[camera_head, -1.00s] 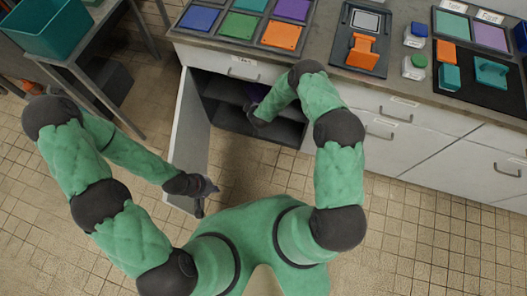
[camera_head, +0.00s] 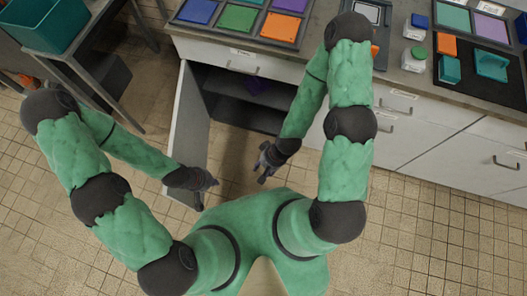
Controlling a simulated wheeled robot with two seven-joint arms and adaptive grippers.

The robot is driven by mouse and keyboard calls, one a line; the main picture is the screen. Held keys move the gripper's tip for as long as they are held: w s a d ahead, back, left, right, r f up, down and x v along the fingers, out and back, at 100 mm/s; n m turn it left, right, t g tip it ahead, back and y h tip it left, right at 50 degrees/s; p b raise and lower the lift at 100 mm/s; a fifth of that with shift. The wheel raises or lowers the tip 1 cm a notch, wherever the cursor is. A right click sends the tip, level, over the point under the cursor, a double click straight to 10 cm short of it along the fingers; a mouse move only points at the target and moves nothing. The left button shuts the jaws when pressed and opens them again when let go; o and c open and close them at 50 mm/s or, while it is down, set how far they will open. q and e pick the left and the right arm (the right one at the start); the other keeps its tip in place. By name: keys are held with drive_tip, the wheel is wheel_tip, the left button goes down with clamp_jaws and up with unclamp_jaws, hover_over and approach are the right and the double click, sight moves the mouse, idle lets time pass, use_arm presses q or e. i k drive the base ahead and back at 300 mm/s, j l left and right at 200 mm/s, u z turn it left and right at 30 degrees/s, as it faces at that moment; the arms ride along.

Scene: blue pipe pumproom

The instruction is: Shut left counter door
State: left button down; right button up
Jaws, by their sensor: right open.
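The left counter door (camera_head: 187,135) is white and stands swung out from the counter, its free end toward me. My right gripper (camera_head: 265,170) is open and empty, in front of the cabinet opening, right of the door.
The counter top (camera_head: 325,20) carries a tray of coloured squares (camera_head: 240,18), small jars (camera_head: 414,60) and a dark mat with blocks (camera_head: 480,75). A side table with a teal bin (camera_head: 45,25) stands at left. Tiled floor (camera_head: 410,240) is clear at right.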

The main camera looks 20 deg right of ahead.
sight(189, 146)
drive_tip(key=k+j+z, duration=0.2)
drive_tip(key=k+j, duration=0.15)
drive_tip(key=k+j+z, duration=0.15)
drive_tip(key=j, duration=0.25)
drive_tip(key=j+z, duration=0.15)
drive_tip(key=j, duration=0.25)
drive_tip(key=k+j+z, duration=0.1)
drive_tip(key=j, duration=0.3)
drive_tip(key=k+j+z, duration=0.3)
drive_tip(key=k+j, duration=0.15)
drive_tip(key=j, duration=0.25)
drive_tip(key=j+z, duration=0.25)
drive_tip(key=j, duration=0.5)
